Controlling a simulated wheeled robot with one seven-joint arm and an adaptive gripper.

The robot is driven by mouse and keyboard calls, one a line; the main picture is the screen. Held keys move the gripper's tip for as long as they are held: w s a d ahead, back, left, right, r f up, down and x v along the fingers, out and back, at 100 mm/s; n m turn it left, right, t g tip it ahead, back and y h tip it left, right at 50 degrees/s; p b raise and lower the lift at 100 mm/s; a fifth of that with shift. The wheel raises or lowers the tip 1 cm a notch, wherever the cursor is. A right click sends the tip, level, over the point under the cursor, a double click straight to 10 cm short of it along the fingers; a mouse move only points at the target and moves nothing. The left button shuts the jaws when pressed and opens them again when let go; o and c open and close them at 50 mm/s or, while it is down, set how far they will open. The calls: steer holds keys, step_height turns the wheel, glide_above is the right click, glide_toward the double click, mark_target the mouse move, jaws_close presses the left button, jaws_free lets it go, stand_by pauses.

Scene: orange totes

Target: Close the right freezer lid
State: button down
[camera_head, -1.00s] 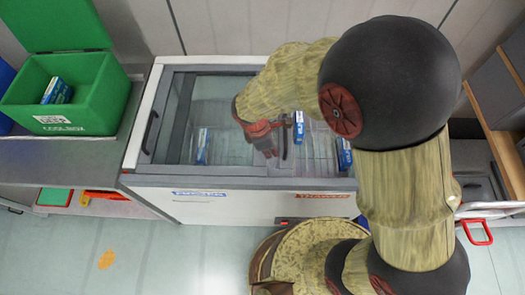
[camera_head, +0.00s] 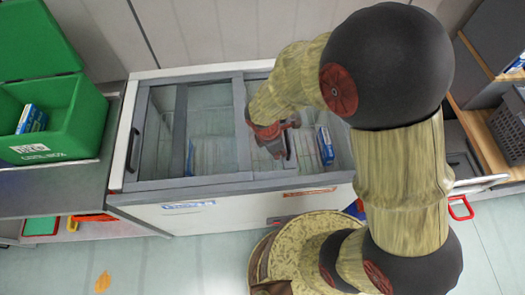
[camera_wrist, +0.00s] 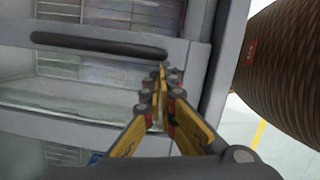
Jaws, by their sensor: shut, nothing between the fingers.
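The chest freezer (camera_head: 235,212) has sliding glass lids in grey frames. The right lid (camera_head: 210,122) lies partly open, with an uncovered strip at the freezer's right end. Its dark handle (camera_head: 291,150) sits on its right frame bar and shows as a long bar in the wrist view (camera_wrist: 100,46). My gripper (camera_head: 268,140) is low over this frame. In the wrist view my gripper (camera_wrist: 162,78) is shut and empty, with its tips beside one end of the handle; I cannot tell whether they touch. My arm hides part of the lid's far side.
A blue box (camera_head: 326,145) lies inside the freezer's right end. The left lid's handle (camera_head: 133,150) is at the far left. An open green cool box (camera_head: 55,125) stands on the left counter. Shelves and a dark crate (camera_head: 508,125) are at right.

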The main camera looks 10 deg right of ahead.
steer(key=d+p, duration=0.6)
steer(key=d, duration=1.9)
steer(key=shift+s+d, duration=0.4)
